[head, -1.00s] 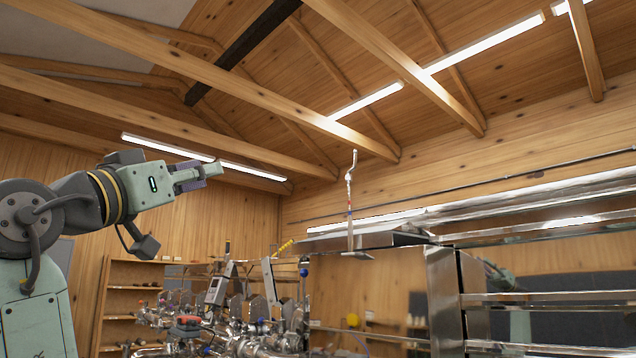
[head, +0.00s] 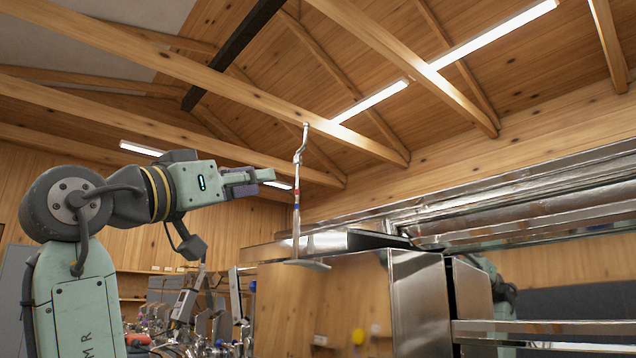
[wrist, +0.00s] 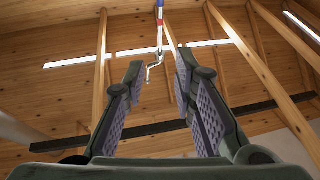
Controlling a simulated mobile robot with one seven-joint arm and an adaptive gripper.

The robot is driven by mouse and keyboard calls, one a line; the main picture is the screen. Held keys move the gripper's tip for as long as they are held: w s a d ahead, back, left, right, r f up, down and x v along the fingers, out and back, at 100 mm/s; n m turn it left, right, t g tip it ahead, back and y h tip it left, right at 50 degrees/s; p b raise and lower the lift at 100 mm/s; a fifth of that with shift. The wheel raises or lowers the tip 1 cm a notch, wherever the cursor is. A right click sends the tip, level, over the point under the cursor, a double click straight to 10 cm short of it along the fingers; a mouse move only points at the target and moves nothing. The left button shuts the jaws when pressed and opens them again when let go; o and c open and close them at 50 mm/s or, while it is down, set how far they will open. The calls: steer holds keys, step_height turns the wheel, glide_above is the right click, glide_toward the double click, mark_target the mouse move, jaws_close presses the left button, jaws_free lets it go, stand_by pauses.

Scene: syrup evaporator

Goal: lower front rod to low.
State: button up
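The front rod (head: 298,178) is a thin, upright pale rod with red and blue bands and a bent crank-like top. It rises from a small flat plate (head: 306,264) at the evaporator's near edge. My gripper (head: 268,176) is just left of the rod in the head view, roughly level with its upper part and apart from it in the picture. In the wrist view the rod (wrist: 160,22) shows beyond the fingertips, its bent end between them. My gripper (wrist: 159,68) is open and empty there, with purple finger pads.
The metal evaporator body (head: 420,300) with shiny pans and pipes fills the right side. Valves and fittings (head: 170,325) crowd the lower left, in front of wooden shelves. Wooden beams (head: 180,70) cross overhead. Open air surrounds the rod's top.

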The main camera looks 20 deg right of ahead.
mark_target(297, 174)
steer(key=p+x, duration=0.4)
steer(key=x, duration=0.6)
steer(key=shift+d+r, duration=0.15)
steer(key=shift+w+d, duration=0.3)
steer(key=shift+d, duration=0.1)
steer(key=shift+c, duration=0.6)
jaws_close()
